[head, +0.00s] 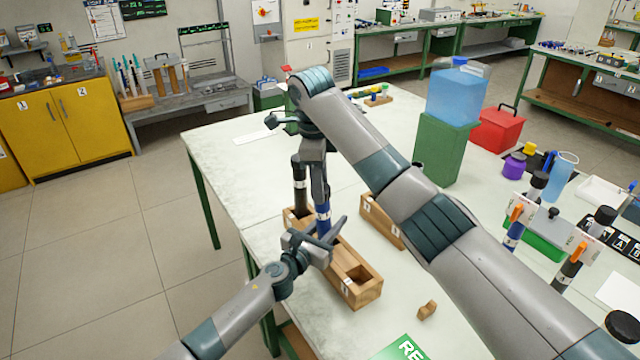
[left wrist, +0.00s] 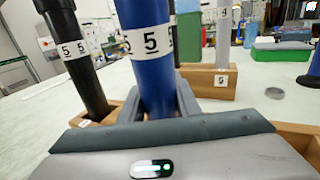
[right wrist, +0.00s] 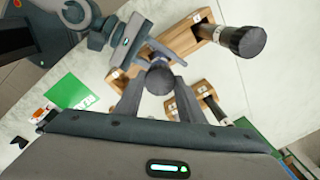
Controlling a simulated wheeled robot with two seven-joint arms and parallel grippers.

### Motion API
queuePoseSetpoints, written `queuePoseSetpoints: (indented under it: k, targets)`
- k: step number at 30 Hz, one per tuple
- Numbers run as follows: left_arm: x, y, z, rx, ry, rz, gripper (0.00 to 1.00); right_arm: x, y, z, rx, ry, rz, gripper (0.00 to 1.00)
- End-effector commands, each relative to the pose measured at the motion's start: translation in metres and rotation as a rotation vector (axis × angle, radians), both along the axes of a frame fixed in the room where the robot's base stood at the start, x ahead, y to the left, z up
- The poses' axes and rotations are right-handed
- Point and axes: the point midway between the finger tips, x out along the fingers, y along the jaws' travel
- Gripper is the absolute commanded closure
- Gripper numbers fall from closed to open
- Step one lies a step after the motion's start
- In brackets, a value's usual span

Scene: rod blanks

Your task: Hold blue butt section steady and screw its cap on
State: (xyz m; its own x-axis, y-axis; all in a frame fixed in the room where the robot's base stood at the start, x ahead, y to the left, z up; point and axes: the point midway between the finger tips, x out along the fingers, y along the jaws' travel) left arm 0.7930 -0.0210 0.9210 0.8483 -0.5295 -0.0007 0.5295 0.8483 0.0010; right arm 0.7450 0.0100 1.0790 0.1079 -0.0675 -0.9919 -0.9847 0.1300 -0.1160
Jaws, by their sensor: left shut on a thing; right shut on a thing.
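The blue butt section (head: 322,218), labelled 5, stands upright in a wooden block (head: 366,292). In the left wrist view the blue section (left wrist: 153,80) rises between my left fingers. My left gripper (head: 322,245) is shut on it low down, just above the block. My right gripper (head: 319,192) points down over its top end. In the right wrist view my right gripper (right wrist: 158,90) is shut on a dark round cap (right wrist: 160,77), seen from above. The cap is in line with the section; its seating and thread are hidden by the fingers.
A black rod (head: 299,185), also labelled 5 in the left wrist view (left wrist: 75,60), stands in the same block close beside. A second wooden block (head: 382,222) is behind. A green box (head: 440,150) carries a blue container (head: 456,97). A small wooden piece (head: 427,309) lies in front.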

Motion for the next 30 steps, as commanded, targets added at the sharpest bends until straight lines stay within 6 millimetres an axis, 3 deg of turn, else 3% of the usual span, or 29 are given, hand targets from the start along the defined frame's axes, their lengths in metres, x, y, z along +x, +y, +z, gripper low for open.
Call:
queuePoseSetpoints:
  k: [7, 17, 18, 20, 30]
  targets:
    - [-0.0004, 0.0017, -0.0026, 0.0, 0.005, 0.002, 1.0, 0.001, -0.0012, 0.001, 0.031, -0.023, -0.3, 0.89]
    - [-0.0001, 0.0021, -0.0028, -0.001, 0.006, 0.003, 1.0, 0.0008, -0.0011, 0.0009, 0.036, -0.025, -0.34, 0.89]
    - [-0.0001, 0.0021, -0.0028, -0.001, 0.006, 0.003, 1.0, 0.0008, -0.0011, 0.0009, 0.036, -0.025, -0.34, 0.62]
    - [-0.0001, 0.0022, -0.0028, 0.0, 0.005, 0.003, 1.0, 0.0007, -0.0011, 0.0008, 0.036, -0.025, -0.339, 0.48]
    - [-0.0001, 0.0018, -0.0026, 0.0, 0.004, 0.003, 1.0, 0.0001, -0.0002, 0.0013, 0.037, -0.023, -0.336, 0.46]
